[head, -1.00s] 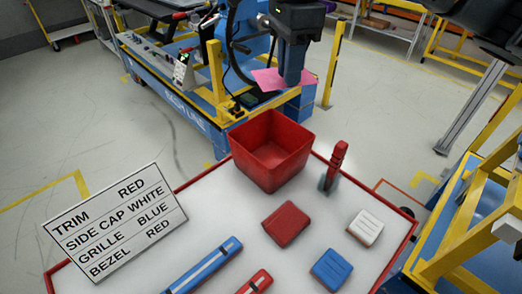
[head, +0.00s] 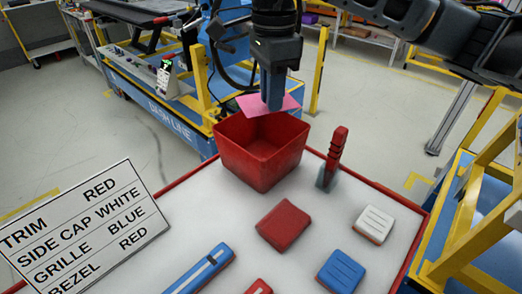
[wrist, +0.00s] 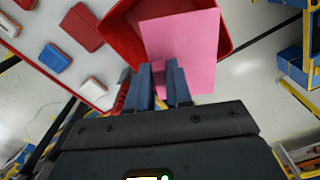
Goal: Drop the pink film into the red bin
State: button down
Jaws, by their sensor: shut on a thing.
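The pink film (head: 249,103) is a thin flat sheet held by my gripper (head: 271,106). In the wrist view the film (wrist: 190,40) sits between the fingertips of my gripper (wrist: 164,66) and covers part of the red bin's opening. The red bin (head: 262,165) is an open square box at the back edge of the white table. In the head view the film is at the height of the bin's far rim in the picture. In the wrist view the bin (wrist: 122,30) lies beyond the film, partly hidden by it. The gap between film and bin is hard to judge.
A red upright tool (head: 336,150) in a grey holder stands right of the bin. Red (head: 283,224), white (head: 373,224) and blue (head: 341,270) blocks lie on the white table (head: 320,225). A lettered sign (head: 85,230) stands at left. A blue-and-yellow line station is behind.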

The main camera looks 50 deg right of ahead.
jog(key=shift+f+b, duration=0.3)
jog(key=shift+f, duration=1.65)
jog(key=c, duration=1)
grip_release()
jog(key=shift+o, duration=0.2)
jog(key=shift+r, duration=0.1)
notch_tip(320, 180, up, 8)
jog(key=shift+f+b, duration=0.2)
jog(key=shift+b, duration=0.15)
